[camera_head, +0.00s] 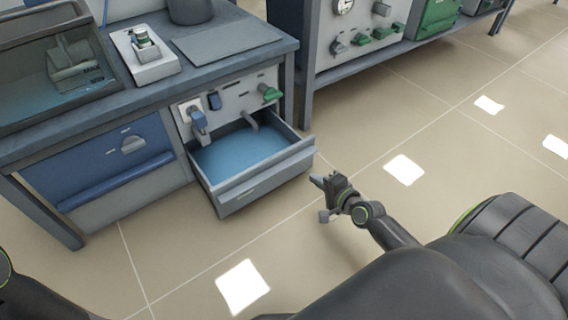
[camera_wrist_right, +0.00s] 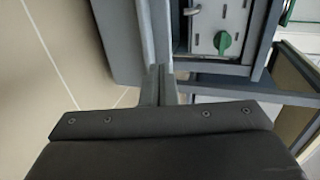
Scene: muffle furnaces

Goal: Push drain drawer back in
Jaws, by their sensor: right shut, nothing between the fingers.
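The drain drawer (camera_head: 262,178) is a grey open-topped drawer with a blue inside, pulled out from the bench below a panel of valves. Its front panel also shows in the right wrist view (camera_wrist_right: 146,35). My right gripper (camera_head: 316,182) is shut and empty, just off the right end of the drawer front. In the right wrist view its fingers (camera_wrist_right: 158,82) point toward the drawer's front panel and overlap its near end; I cannot tell whether they touch it. Only part of my left arm shows at the lower left, and its gripper is out of view.
The bench (camera_head: 170,92) holds a glass-sided tank (camera_head: 60,75), a small white device (camera_head: 145,55) and a dark pot (camera_head: 190,10). A blue cabinet front (camera_head: 100,155) is left of the drawer. A second bench (camera_head: 385,62) stands behind. The tiled floor before the drawer is clear.

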